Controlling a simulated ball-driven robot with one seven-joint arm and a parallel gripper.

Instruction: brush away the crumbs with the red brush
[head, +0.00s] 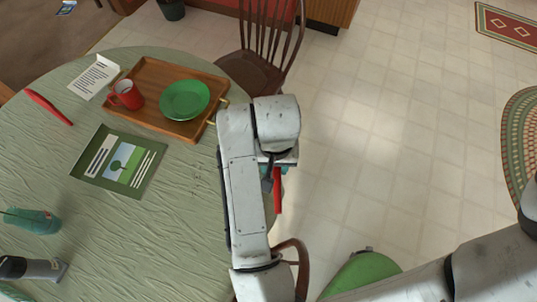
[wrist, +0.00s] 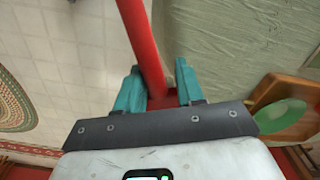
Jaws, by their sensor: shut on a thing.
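My gripper (head: 270,178) is at the right edge of the table, mostly hidden behind my arm in the head view. It is shut on the red brush (head: 277,190), whose red handle hangs beyond the table edge. In the wrist view the red handle of the brush (wrist: 142,40) runs up between the teal fingertips of my gripper (wrist: 159,85) and out of the top of the picture; its bristles are not visible. The crumbs (head: 200,180) look like small dark specks on the green tablecloth, just left of my arm. Faint specks also show in the wrist view (wrist: 265,28).
On the round table (head: 150,220) are a wooden tray (head: 150,75) with a red mug (head: 127,95) and green plate (head: 185,99), a card (head: 98,78), a picture leaflet (head: 118,160), a long red object (head: 48,105) and a teal item (head: 30,220). Chairs (head: 250,72) stand close by.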

